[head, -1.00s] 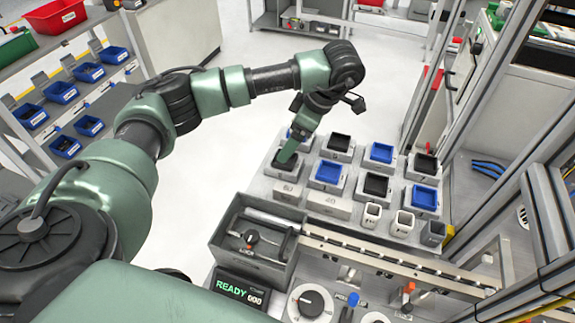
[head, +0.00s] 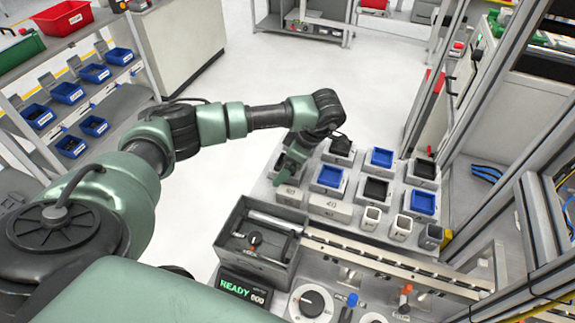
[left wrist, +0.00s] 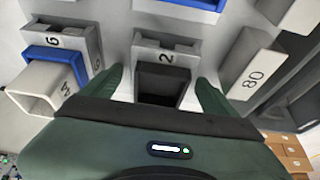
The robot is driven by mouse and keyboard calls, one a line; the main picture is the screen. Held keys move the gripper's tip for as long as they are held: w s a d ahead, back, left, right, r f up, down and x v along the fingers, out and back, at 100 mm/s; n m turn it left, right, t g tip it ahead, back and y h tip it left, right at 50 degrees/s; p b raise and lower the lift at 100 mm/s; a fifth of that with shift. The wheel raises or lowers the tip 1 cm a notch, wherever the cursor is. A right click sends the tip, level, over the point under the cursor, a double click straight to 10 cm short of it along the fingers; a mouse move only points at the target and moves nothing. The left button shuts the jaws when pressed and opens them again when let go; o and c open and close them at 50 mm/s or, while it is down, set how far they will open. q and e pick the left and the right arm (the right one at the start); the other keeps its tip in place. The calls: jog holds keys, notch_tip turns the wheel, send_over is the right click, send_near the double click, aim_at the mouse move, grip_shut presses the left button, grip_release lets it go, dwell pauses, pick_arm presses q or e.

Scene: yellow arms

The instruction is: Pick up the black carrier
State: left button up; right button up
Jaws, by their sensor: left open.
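A black carrier (left wrist: 160,83), an open-topped square box, shows in the left wrist view between the two fingers of my left gripper (left wrist: 163,88), below a grey holder marked 2. The fingers are apart, one on each side of it; I cannot tell whether they touch it. In the head view my left gripper (head: 288,170) is low over the near left end of the holder rows and hides most of what is under it. Other black carriers sit in holders in the head view, one in the middle (head: 375,188) and one at the right (head: 424,168). My right gripper is not in view.
Blue carriers (head: 381,157) sit in neighbouring holders. Small square cups (head: 371,217) stand in front. A grey bin (head: 257,240) and a rail (head: 390,262) lie nearer. Metal frame posts (head: 530,220) rise on the right. Blue bins (head: 67,92) fill a shelf on the left.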

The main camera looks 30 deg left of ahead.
pick_arm(q)
jog(key=c, duration=1.8)
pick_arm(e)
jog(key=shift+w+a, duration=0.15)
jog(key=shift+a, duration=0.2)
pick_arm(q)
jog(key=shift+r, duration=0.2)
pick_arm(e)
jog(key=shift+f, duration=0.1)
